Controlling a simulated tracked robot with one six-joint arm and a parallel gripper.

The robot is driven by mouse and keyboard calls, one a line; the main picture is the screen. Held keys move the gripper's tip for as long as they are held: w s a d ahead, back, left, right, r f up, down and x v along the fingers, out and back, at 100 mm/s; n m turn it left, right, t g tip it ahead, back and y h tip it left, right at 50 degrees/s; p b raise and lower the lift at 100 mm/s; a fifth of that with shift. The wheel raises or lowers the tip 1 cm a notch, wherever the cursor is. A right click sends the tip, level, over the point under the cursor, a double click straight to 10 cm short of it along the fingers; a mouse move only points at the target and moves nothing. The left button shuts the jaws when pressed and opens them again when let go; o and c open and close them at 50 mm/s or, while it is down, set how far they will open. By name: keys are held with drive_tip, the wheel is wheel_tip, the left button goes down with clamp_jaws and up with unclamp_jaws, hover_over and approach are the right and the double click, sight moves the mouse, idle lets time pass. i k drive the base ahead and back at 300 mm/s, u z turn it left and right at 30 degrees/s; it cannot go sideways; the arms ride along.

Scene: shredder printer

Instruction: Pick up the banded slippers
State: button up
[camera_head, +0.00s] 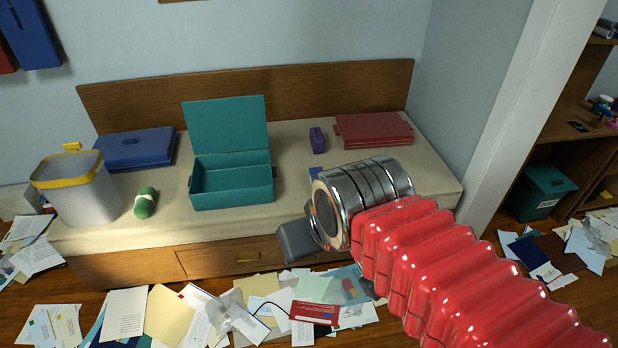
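A small green rounded bundle with a pale band (145,202) lies on the bench cushion, between the grey bin and the open teal box. It looks like the banded slippers, but it is too small to make out separate slippers. My gripper (297,242) is at the end of my red ribbed arm, in front of the bench and well to the right of the bundle. Only a grey finger part shows beyond the metal collar. Whether it is open or shut cannot be seen, and nothing is visibly held.
The cushioned bench (295,165) carries a grey bin with a yellow rim (82,195), a blue case (135,148), an open teal box (232,185), a purple item (317,140) and a red case (373,129). Papers (165,318) litter the floor. A shelf (575,130) stands right.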

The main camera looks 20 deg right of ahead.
sight(314, 171)
drive_tip(key=u, duration=0.1)
drive_tip(key=i, duration=1.6)
drive_tip(key=u, duration=0.05)
